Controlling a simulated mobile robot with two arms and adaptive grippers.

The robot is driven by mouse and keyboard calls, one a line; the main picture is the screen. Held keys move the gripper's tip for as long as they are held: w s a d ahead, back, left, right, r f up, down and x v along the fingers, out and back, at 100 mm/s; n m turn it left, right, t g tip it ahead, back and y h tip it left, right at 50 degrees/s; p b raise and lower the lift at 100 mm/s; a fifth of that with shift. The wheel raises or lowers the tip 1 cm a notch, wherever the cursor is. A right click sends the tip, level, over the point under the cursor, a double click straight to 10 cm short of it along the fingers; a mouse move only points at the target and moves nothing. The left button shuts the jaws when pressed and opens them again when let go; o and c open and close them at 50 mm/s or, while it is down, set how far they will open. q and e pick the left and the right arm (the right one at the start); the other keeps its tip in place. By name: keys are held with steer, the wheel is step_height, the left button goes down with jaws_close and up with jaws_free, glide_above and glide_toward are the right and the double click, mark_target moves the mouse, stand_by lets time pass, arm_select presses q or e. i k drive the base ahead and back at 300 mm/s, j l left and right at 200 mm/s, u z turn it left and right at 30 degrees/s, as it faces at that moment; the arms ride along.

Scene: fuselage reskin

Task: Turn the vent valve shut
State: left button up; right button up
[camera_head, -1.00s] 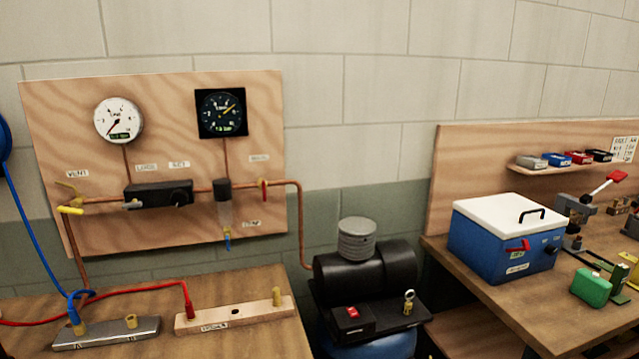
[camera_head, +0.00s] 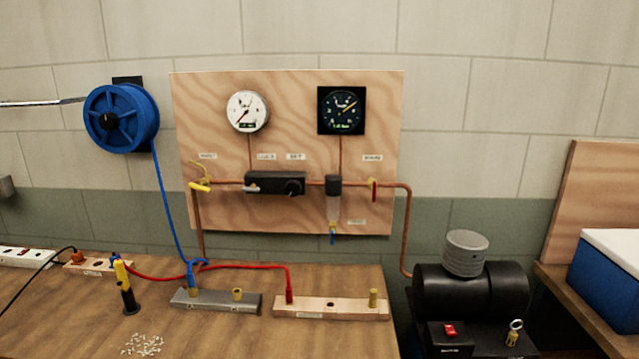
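The vent valve with its yellow handle (camera_head: 200,187) is at the left end of the copper pipe, low on the plywood panel (camera_head: 290,90). Its small label (camera_head: 207,156) is above it. The yellow handle lies roughly level, slightly tilted, where the pipe turns down. A second thin yellow piece rises just above it. I cannot tell from this distance whether the valve is open or shut. Neither of my grippers is in view, and nothing touches the valve.
On the panel are a white gauge (camera_head: 247,111), a black dial (camera_head: 341,110) and a black regulator block (camera_head: 275,184). A blue hose reel (camera_head: 121,118) hangs at left. A black compressor (camera_head: 470,290) stands right.

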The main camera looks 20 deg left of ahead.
mark_target(201, 186)
steer(key=u, duration=1.25)
